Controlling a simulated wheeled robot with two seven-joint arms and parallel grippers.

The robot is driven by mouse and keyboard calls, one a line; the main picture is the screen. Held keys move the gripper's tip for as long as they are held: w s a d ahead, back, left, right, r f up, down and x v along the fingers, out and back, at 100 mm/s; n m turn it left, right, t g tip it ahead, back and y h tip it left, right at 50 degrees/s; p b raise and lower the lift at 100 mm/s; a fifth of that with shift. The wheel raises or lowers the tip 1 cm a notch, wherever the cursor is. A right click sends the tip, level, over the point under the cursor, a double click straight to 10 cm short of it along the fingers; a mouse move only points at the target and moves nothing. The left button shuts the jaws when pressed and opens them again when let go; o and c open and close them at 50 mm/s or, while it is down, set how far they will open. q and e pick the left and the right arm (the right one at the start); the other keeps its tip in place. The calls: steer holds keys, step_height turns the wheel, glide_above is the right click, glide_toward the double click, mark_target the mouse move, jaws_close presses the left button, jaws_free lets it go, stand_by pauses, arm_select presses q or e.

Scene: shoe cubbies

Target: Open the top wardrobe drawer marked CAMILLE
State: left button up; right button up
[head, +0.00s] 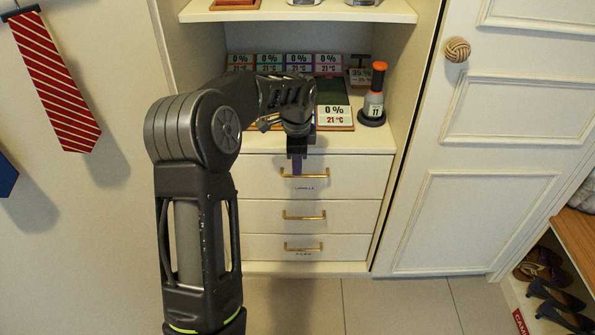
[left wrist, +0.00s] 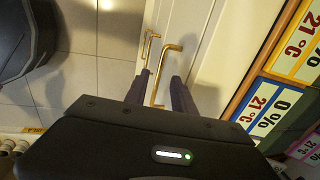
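The top drawer (head: 348,178) is the upper of three white drawers and is shut. A small label (head: 304,188) under its handle is too small to read surely. Its brass bar handle (head: 318,174) is partly behind my left gripper (head: 297,166). In the left wrist view, the open fingers of my left gripper (left wrist: 160,82) stand on either side of a brass handle (left wrist: 167,66), with gaps beside it. I cannot tell how deep the bar sits between them. My right gripper is out of view.
Below are the middle drawer (head: 345,215) and bottom drawer (head: 345,246), both shut with brass handles. On the top stand a bottle with an orange cap (head: 374,95) and several price-like cards marked 0 % and 21 °C. A closed door (head: 480,150) is at right. The tiled floor in front (head: 380,305) is clear.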

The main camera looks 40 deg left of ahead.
arm_select(q)
steer(key=f, duration=0.4)
steer(key=shift+w+a+b, duration=0.25)
steer(key=shift+w+b, duration=0.05)
steer(key=shift+c, duration=0.5)
jaws_close()
stand_by(0.6)
